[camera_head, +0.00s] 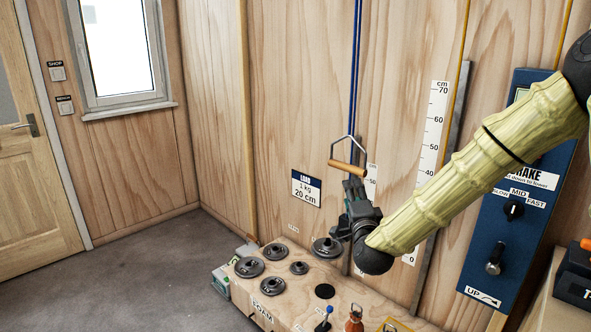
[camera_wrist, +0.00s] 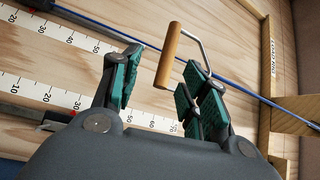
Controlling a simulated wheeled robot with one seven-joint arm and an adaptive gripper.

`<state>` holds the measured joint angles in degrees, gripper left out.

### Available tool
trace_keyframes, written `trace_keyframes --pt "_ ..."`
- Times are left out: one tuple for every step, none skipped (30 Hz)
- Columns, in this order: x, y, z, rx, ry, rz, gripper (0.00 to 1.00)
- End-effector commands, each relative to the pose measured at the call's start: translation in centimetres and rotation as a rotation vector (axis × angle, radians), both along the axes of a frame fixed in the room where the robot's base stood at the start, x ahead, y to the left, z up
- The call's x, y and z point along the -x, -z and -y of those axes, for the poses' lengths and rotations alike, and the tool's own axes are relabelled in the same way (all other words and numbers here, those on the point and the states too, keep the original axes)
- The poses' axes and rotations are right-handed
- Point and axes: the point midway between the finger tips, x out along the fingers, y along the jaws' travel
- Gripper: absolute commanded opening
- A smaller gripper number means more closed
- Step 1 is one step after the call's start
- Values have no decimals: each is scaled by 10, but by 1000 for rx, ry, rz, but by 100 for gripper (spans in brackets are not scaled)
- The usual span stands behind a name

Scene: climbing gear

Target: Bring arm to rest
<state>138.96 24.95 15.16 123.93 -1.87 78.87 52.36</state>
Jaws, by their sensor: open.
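My gripper (camera_head: 350,205) is at the end of my arm, which is covered in a pale yellow sleeve and reaches in from the right. In the wrist view the gripper (camera_wrist: 160,82) has its green-padded fingers spread apart, with nothing held between them. A wooden handle (camera_head: 347,169) on a bent metal bracket hangs from blue ropes (camera_head: 356,60), just above the fingertips. In the wrist view the handle (camera_wrist: 168,55) shows near the right finger; I cannot tell whether they touch.
Several round grey weights (camera_head: 249,266) sit on a wooden bench (camera_head: 330,312) below my gripper. A blue control panel (camera_head: 500,230) with knobs is on the wall at right. Open floor (camera_head: 130,285) lies at left, by the door (camera_head: 30,160).

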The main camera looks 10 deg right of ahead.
Motion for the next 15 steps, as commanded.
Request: trace_keyframes --pt "3 14 -4 23 -8 -33 44" --pt "5 25 -6 41 -15 -57 44" --pt "9 41 -10 70 -25 -97 44" --pt "13 55 -13 94 -35 -130 44" --pt "17 71 -16 121 -46 -167 44" --pt "24 92 -20 160 -63 -218 44" --pt "30 109 -23 189 -76 -257 44" --pt "37 125 -26 219 -90 -295 44" --pt "46 145 -30 258 -111 -346 44" --pt "54 161 -32 285 -125 -383 44" --pt "62 176 -34 314 -141 -421 44" --pt "74 196 -37 353 -164 -469 44" --pt "83 211 -39 381 -183 -506 44" --pt "93 225 -41 407 -201 -543 44" --pt "107 244 -43 445 -228 -591 44"
